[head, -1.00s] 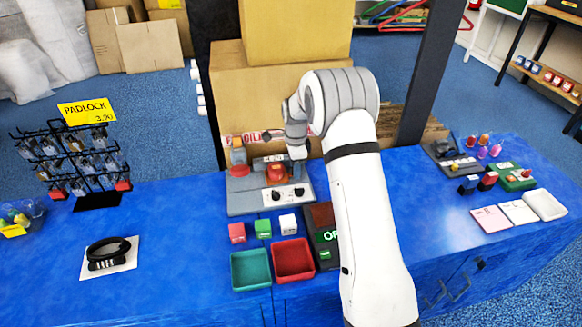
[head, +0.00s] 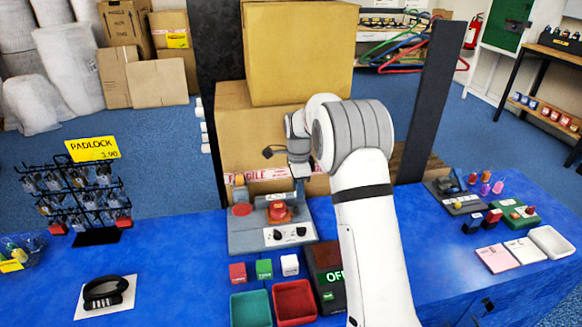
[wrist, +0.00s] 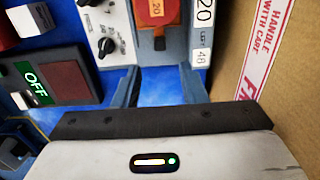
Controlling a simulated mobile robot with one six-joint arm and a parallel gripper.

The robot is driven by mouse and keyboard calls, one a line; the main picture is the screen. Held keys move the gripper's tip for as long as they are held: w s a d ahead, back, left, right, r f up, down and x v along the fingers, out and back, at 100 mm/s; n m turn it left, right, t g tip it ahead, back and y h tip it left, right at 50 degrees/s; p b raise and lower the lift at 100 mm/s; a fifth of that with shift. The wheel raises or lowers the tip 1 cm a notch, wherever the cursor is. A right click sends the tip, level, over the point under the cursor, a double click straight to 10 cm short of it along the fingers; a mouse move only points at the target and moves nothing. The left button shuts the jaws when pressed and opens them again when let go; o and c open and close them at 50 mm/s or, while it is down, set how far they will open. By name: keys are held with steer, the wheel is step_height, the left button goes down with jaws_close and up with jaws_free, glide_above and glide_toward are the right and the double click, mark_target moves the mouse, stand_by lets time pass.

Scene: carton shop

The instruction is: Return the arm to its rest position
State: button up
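My white and grey arm reaches from the lower right of the head view toward the back of the blue counter. My gripper (head: 300,184) hangs above the back edge of the grey machine (head: 272,240), which has a red part and dark knobs. In the wrist view my two gripper fingers (wrist: 163,85) stand apart with nothing between them, only blue surface behind. The red part of the machine (wrist: 155,12) shows just beyond them.
Stacked cartons (head: 300,55) stand close behind my gripper, and a dark post (head: 430,100) is to the right. Green (head: 250,310) and red (head: 294,303) trays, small blocks and a dark box marked OFF (head: 327,280) sit in front. A padlock rack (head: 85,205) stands left.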

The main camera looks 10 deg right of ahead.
steer(key=s+d+r+n+t+p, duration=0.1)
steer(key=s+d+r+n+p, duration=0.2)
steer(key=s+r+n, duration=0.9)
steer(key=s+r+n+p, duration=0.1)
steer(key=s+r+n, duration=0.1)
steer(key=s, duration=1.1)
steer(key=s+d+r+n+t, duration=0.1)
steer(key=s+r+n, duration=0.2)
steer(key=s, duration=0.9)
steer(key=shift+s+t+p, duration=0.3)
steer(key=shift+s+p, duration=0.1)
steer(key=shift+d, duration=0.1)
